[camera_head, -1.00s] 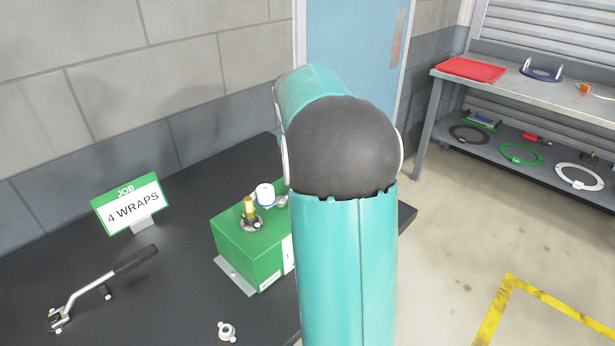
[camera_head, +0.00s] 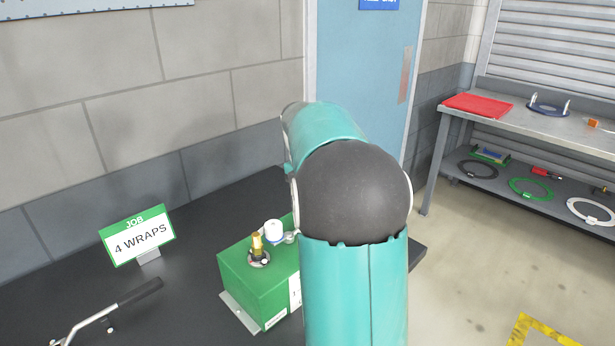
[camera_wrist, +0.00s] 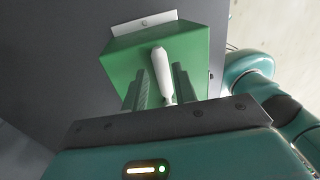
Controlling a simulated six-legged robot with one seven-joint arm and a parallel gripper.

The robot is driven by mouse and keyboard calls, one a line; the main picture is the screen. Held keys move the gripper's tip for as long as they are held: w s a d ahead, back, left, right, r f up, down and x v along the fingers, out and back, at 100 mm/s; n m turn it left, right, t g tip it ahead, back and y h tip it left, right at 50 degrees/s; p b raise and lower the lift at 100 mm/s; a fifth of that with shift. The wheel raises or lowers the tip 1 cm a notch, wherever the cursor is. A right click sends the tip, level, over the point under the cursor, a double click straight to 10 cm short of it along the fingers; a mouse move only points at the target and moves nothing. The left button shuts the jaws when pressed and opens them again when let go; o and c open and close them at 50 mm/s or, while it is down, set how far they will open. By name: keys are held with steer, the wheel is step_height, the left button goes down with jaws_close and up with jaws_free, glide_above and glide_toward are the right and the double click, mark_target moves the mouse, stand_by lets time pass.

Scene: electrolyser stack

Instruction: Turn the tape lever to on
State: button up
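A green box (camera_head: 262,286) stands on the dark bench, with a brass fitting (camera_head: 257,245) and a white spool (camera_head: 274,230) on top. In the wrist view the green box (camera_wrist: 120,62) lies ahead of my gripper (camera_wrist: 161,82). A white lever-like handle (camera_wrist: 159,62) stands out from the box, between my two dark fingers. The fingers are apart, with a gap visible beside the handle. Whether either finger touches it I cannot tell. No on or off marking is readable. My arm hides the box's right part and my gripper in the head view.
A metal lever with a black grip (camera_head: 139,291) stands at the bench's lower left. A "JOB 4 WRAPS" sign (camera_head: 138,236) is behind it. A shelf table (camera_head: 560,119) with rings and a red tray (camera_head: 477,105) stands at the right, across open floor.

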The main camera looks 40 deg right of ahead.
step_height(320, 180, up, 12)
steer(key=w, duration=0.2)
steer(key=shift+w+f, duration=0.15)
steer(key=shift+w, duration=0.05)
steer(key=shift+a, duration=0.15)
steer(key=s+a+m+t+h, duration=0.1)
steer(key=s+a+m+t, duration=0.3)
steer(key=a, duration=0.6)
steer(key=s+a+m, duration=0.2)
steer(key=a+m, duration=0.3)
steer(key=a, duration=0.4)
steer(key=s+a+f+m+t+y, duration=0.1)
steer(key=s+a+f+m+t, duration=0.2)
steer(key=s+a+f+m, duration=0.6)
steer(key=s+a+f, duration=0.1)
steer(key=a, duration=0.1)
steer(key=shift+s+a+f+m+t, duration=0.25)
steer(key=shift+a+m+t, duration=0.05)
steer(key=shift+a+t, duration=0.1)
